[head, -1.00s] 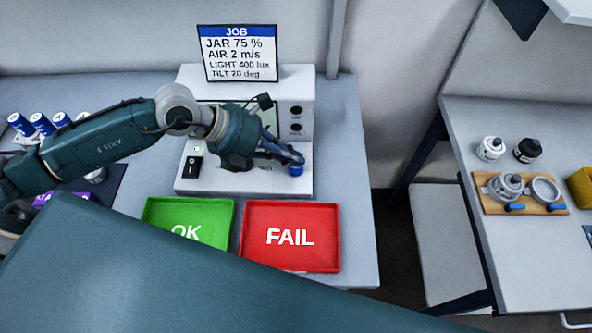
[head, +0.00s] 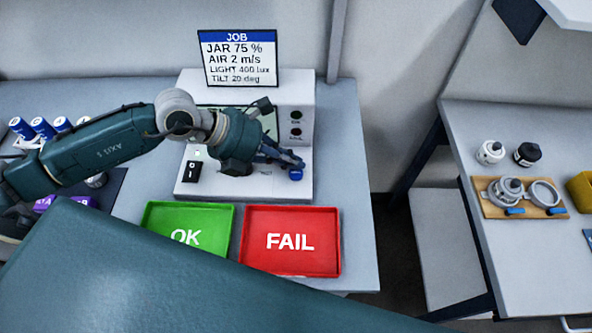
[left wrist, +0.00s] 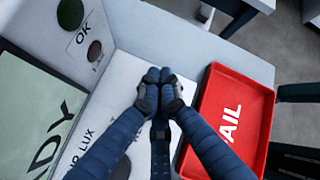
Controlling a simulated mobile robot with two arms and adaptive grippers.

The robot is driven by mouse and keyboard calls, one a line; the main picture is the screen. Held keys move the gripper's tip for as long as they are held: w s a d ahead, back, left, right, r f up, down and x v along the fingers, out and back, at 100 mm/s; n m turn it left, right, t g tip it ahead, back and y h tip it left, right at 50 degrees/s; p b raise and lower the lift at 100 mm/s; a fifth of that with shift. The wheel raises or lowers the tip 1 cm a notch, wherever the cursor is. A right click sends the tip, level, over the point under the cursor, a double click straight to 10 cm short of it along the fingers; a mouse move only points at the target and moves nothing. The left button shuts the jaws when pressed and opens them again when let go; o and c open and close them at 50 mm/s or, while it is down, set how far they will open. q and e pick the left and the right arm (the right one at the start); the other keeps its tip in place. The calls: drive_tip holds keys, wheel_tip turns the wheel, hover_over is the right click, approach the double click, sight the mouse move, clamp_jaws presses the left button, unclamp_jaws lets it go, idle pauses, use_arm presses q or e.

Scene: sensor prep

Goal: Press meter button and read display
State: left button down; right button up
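The white meter (head: 300,88) stands at the back of the bench, with a flat base in front. Its display is mostly hidden by my left arm in the head view; in the left wrist view the display (left wrist: 28,110) shows letters ending in "ADY". A blue button (head: 295,174) sits at the right of the base. My left gripper (head: 298,162) is shut and empty, its fingertips right at the button; I cannot tell whether they touch it. In the left wrist view the closed fingertips (left wrist: 155,76) hide the button. My right gripper is not in view.
A green OK tray (head: 165,213) and a red FAIL tray (head: 290,265) lie in front of the meter. A JOB card (head: 237,58) stands above it. Blue-capped cylinders (head: 42,127) stand at the left. A second table (head: 500,245) at the right holds jars and a wooden board.

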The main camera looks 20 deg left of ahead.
sight(292, 172)
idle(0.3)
use_arm(q)
drive_tip(key=shift+f+b, duration=0.45)
drive_tip(key=shift+f, duration=0.05)
drive_tip(key=shift+f+b, duration=0.45)
idle(0.5)
drive_tip(key=shift+r, duration=0.1)
drive_tip(key=shift+r+p, duration=0.55)
drive_tip(key=shift+r, duration=0.25)
drive_tip(key=shift+r, duration=0.2)
drive_tip(key=shift+r+p, duration=1.6)
drive_tip(key=shift+r, duration=0.8)
